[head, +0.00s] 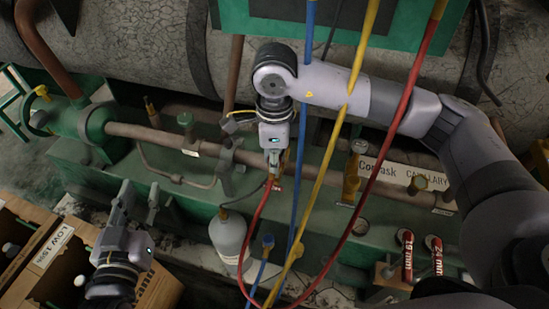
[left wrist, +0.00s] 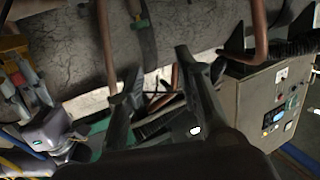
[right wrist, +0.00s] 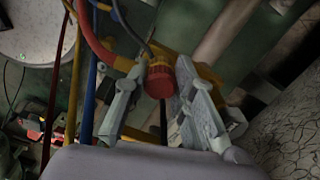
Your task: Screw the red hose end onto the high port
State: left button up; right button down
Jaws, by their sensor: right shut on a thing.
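The red hose (head: 393,120) hangs down from the top right, loops low and rises to my right gripper (head: 273,165). In the right wrist view its red end (right wrist: 160,78) sits between the two fingertips, which are shut on it. The gripper points down over the green base by the pipework. The high port cannot be clearly made out; the gripper and hose end cover that spot, so I cannot tell whether they touch. My left gripper (head: 140,200) is open and empty, over the boxes at lower left; its spread fingers (left wrist: 160,85) show in the left wrist view.
A blue hose (head: 301,150) and a yellow hose (head: 335,140) hang close to the right gripper. A grey-white bottle (head: 229,238) stands below it. Cardboard boxes (head: 60,250) are at lower left. Red-handled wrenches marked 19 mm (head: 406,255) and 24 mm (head: 436,257) stand at right.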

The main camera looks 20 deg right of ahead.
jog(key=shift+m, duration=1)
pick_arm(q)
jog(key=shift+s+a+f+g, duration=0.2)
jog(key=shift+f+g, duration=0.2)
jog(key=shift+f, duration=0.25)
pick_arm(e)
jog(key=shift+f+m, duration=0.1)
jog(key=shift+m, duration=0.6)
